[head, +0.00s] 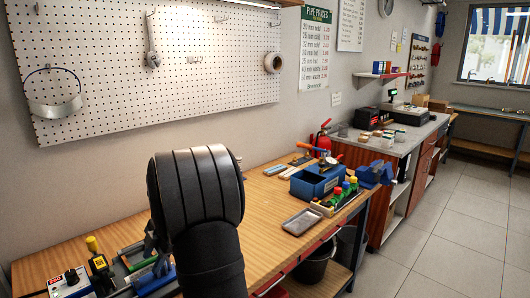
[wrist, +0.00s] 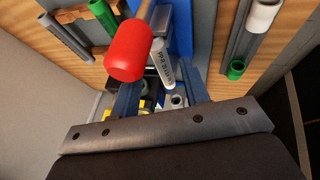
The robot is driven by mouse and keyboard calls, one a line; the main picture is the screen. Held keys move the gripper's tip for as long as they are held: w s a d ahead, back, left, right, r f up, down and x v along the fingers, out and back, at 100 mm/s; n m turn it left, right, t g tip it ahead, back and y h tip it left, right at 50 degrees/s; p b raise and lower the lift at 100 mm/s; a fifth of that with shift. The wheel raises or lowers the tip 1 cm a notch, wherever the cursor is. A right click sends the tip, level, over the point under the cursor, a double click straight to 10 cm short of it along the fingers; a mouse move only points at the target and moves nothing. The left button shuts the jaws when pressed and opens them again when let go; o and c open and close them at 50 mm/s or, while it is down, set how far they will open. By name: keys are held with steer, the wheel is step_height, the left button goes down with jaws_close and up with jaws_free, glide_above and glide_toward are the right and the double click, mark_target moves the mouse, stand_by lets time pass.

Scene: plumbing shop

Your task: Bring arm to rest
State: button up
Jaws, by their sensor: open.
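My arm fills the middle foreground of the head view and hides much of the workbench (head: 270,200) behind it; my gripper is not clearly visible there. In the wrist view my gripper (wrist: 160,92) is open, its two dark blue fingers apart and pointing at the bench top. A red mallet head (wrist: 128,52) with a wooden handle shows in front of the left finger. A white labelled tube (wrist: 162,74) appears between the fingers. I cannot tell whether either touches a finger.
Grey pipes with green ends (wrist: 236,70) lie nearby. In the head view a blue box (head: 316,184), grey tray (head: 302,221) and blue vise (head: 376,174) stand on the right part of the bench. A control box (head: 70,282) is at lower left. A pegboard (head: 110,60) backs the bench.

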steer(key=shift+x, duration=1.1)
step_height(320, 180, up, 7)
steer(key=shift+d+r, duration=0.1)
steer(key=shift+r, duration=0.1)
steer(key=shift+w+r+m+t, duration=0.3)
steer(key=shift+w+m, duration=0.4)
steer(key=w+d+f+m+t+h, duration=0.1)
steer(key=w+d+f+m+t, duration=0.2)
steer(key=w+d+m, duration=0.4)
steer(key=shift+w+d+f+m+h, duration=0.2)
steer(key=shift+w+d+m+h, duration=0.2)
steer(key=shift+d+m, duration=3.1)
steer(key=shift+a+m, duration=0.3)
steer(key=shift+a, duration=0.05)
